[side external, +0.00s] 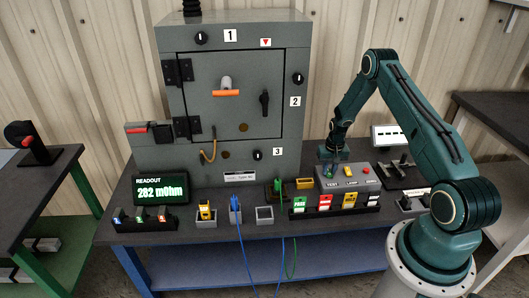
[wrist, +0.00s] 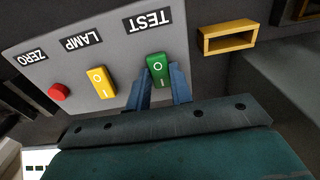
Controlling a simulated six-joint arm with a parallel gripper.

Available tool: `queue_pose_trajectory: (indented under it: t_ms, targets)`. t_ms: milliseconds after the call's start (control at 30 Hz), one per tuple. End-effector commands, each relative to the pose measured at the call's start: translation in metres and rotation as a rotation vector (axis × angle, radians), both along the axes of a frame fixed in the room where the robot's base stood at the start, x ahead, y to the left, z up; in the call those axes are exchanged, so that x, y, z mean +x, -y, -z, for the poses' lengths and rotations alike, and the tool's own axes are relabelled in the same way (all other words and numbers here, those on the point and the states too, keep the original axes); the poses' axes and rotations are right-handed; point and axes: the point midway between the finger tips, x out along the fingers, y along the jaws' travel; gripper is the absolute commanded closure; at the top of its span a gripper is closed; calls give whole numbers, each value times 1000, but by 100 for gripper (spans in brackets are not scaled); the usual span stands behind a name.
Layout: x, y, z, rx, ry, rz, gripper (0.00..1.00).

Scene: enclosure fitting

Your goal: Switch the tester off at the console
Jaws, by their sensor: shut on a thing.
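The grey console (side external: 362,184) stands on the bench at the right of the enclosure, with its TEST, LAMP and ZERO labels upside down in the wrist view (wrist: 65,72). My gripper (side external: 333,166) is down at its TEST end. In the wrist view, my blue fingers (wrist: 164,82) are shut on the green TEST switch (wrist: 157,68), one on each side. Its O and I marks show; I cannot tell which side is pressed. The readout (side external: 160,189) is lit and reads 282 mOhm.
Beside the green switch are the yellow LAMP switch (wrist: 101,82) and the red ZERO button (wrist: 58,92). A yellow open holder (wrist: 228,38) lies close by. The enclosure (side external: 235,120) stands behind, and coloured tags (side external: 335,203) line the front.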

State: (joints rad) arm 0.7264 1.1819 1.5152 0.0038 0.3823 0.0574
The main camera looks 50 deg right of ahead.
Motion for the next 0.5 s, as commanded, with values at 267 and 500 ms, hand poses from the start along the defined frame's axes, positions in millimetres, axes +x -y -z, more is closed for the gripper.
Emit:
queue_pose_trajectory:
  t_ms: [267,500]
  targets:
    - [-3,-3,1,-69,67,1,100]
    - [-4,-3,1,-102,101,1,100]
